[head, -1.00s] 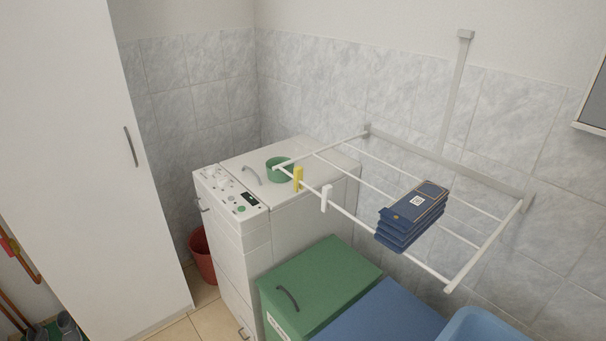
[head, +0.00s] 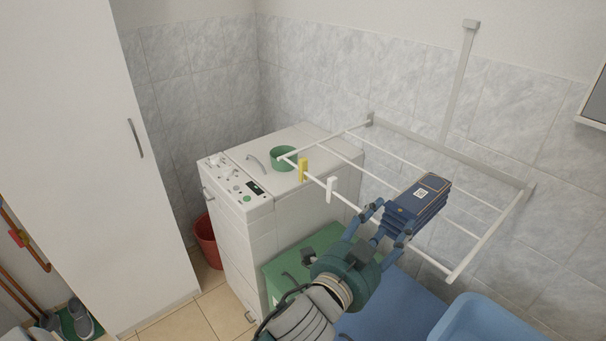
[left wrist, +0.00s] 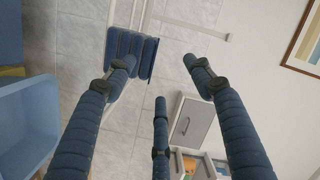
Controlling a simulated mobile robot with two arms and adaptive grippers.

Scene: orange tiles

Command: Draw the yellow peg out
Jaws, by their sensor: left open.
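The yellow peg (head: 303,170) is clipped upright on the front bar of the white drying rack (head: 352,207), near its left end. A white peg (head: 331,188) sits just to its right on the same bar. My left gripper (head: 386,217) is open, its blue fingers spread, in front of the stack of dark blue cloths on the rack. It is to the right of the yellow peg and apart from it. The left wrist view shows the open fingers (left wrist: 158,75) with nothing held; the yellow peg does not show there. My right gripper is not in view.
The folded dark blue stack (head: 422,200) hangs on the rack, close to my left fingers; it also shows in the left wrist view (left wrist: 132,50). A washing machine (head: 285,210) with a green bowl (head: 284,158) stands behind the pegs. A green bin lid (head: 290,268) and blue basin (head: 485,325) lie below.

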